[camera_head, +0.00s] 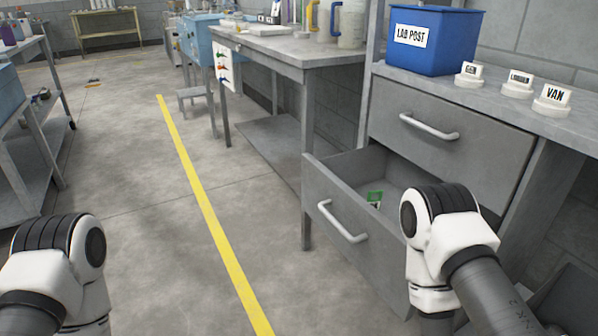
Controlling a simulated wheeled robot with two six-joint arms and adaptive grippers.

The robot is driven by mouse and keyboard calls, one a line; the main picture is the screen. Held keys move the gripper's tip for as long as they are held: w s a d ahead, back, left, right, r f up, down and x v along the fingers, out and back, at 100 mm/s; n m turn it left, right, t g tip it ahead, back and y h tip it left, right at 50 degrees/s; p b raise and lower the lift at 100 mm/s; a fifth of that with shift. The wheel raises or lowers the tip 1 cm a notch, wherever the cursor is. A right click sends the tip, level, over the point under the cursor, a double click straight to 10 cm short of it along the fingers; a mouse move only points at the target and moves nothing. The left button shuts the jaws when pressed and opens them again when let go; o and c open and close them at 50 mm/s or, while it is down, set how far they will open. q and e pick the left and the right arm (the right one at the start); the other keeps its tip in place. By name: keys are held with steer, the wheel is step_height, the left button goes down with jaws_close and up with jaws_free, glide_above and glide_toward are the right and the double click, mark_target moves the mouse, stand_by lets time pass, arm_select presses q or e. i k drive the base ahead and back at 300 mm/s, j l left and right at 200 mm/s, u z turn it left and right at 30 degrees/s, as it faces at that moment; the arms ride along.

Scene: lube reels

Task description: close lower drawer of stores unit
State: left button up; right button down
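The grey stores unit stands at the right with two drawers. Its upper drawer (452,145) is shut and has a white bar handle (429,127). Its lower drawer (335,217) is pulled out, with a white bar handle (342,222) on its front. A small green and white item (375,197) lies inside the lower drawer. My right arm is in front of the drawer's right part and hides it. My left arm is at the lower left, away from the unit. Neither gripper's fingers show in the frame.
A blue LAB POST box (434,40) and labelled white holders, one reading VAN (552,98), stand on the unit's top. A grey workbench (290,50) stands behind. The floor left of the drawer is open, crossed by a yellow line (205,205).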

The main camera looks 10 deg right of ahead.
mark_target(335, 189)
steer(key=i+j, duration=0.35)
steer(key=i+j+z, duration=0.1)
steer(key=i+j, duration=0.2)
steer(key=j, duration=0.15)
